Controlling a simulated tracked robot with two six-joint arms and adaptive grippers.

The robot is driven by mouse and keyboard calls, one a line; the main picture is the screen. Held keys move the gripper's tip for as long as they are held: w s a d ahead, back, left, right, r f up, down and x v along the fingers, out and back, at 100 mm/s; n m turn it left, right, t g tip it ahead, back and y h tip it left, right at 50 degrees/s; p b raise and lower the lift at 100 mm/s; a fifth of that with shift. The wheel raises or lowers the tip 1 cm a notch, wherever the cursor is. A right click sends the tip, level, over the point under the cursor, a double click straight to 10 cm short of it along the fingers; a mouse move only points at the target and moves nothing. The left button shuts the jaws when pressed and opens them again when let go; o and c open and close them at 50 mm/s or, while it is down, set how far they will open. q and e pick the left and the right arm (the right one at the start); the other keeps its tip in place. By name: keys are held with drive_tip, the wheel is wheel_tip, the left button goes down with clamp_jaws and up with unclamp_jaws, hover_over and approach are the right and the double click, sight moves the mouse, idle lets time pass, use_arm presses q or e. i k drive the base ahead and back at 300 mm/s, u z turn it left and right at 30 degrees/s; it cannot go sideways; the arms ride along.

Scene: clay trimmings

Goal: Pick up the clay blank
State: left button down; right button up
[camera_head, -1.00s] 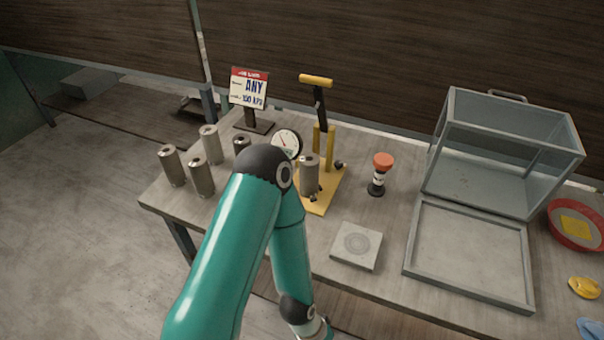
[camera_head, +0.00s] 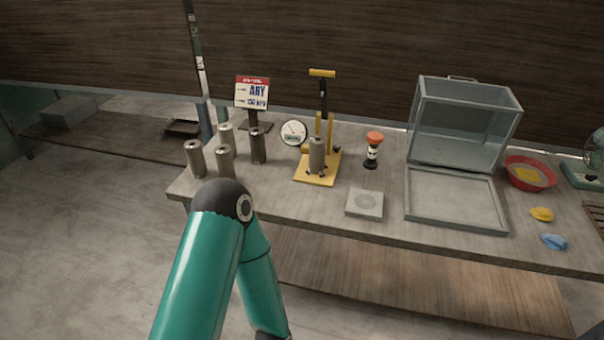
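No thing in view is clearly marked as the clay blank. Several grey-brown cylinders (camera_head: 195,160) stand upright at the left end of the table, each with a dark spot on top. A similar cylinder (camera_head: 317,156) stands on the yellow stand (camera_head: 319,178), by its upright lever. Neither gripper is in view. A teal arm of mine comes in from the lower left, its dark elbow in front of the table's left front edge. Its forearm runs down out of the frame, so its gripper is hidden.
The table (camera_head: 290,222) also holds a sign (camera_head: 252,92), a dial gauge (camera_head: 293,132), an orange-topped timer (camera_head: 373,150), a square plate (camera_head: 364,204), a clear box (camera_head: 465,125), a shallow frame (camera_head: 455,200), a red bowl (camera_head: 530,173), and yellow (camera_head: 541,214) and blue (camera_head: 554,242) lumps.

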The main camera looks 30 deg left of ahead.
sight(317, 146)
drive_tip(key=u, duration=0.95)
drive_tip(key=i, duration=0.95)
drive_tip(key=u, duration=0.45)
drive_tip(key=k, duration=0.75)
drive_tip(key=u, duration=0.25)
drive_tip(key=i, duration=0.8)
drive_tip(key=z, duration=0.1)
